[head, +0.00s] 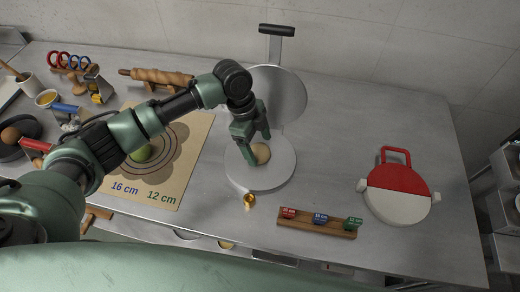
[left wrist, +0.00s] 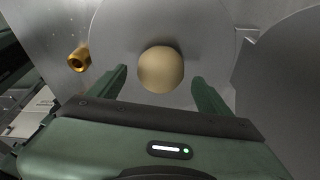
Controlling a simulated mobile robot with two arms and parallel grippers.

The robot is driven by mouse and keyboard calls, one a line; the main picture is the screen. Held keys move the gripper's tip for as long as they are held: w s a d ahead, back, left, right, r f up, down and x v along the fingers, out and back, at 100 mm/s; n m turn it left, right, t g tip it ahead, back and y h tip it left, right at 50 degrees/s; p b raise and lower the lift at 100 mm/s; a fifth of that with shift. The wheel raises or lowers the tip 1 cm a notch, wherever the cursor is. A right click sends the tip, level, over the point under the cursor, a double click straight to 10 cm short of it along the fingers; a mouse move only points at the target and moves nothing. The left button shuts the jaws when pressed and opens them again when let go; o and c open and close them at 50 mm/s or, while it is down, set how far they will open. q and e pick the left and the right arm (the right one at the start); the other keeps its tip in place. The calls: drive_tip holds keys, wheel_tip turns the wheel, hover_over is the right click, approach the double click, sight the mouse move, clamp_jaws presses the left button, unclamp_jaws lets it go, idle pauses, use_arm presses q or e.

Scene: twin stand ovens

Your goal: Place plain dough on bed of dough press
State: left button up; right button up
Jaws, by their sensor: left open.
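A plain dough ball (head: 261,153) sits on the round grey bed (head: 262,182) of the dough press. The press's raised upper plate (head: 282,97) stands open behind it, with a dark handle (head: 277,30) on top. My left gripper (head: 258,150) is low over the bed at the dough. In the left wrist view the dough (left wrist: 161,70) lies just beyond and between the tips of the two open fingers (left wrist: 160,82), with gaps on both sides. My right gripper does not show.
A brass knob (head: 249,201) is at the bed's front edge. A wooden rack with coloured size blocks (head: 318,222) and a red-and-white round tool (head: 397,190) are to the right. The back right counter is clear.

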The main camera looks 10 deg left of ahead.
use_arm(q)
drive_tip(key=b+v, duration=0.2)
drive_tip(key=v, duration=0.8)
drive_tip(key=shift+b, duration=0.3)
drive_tip(key=shift+s+f, duration=0.1)
drive_tip(key=shift+f, duration=0.05)
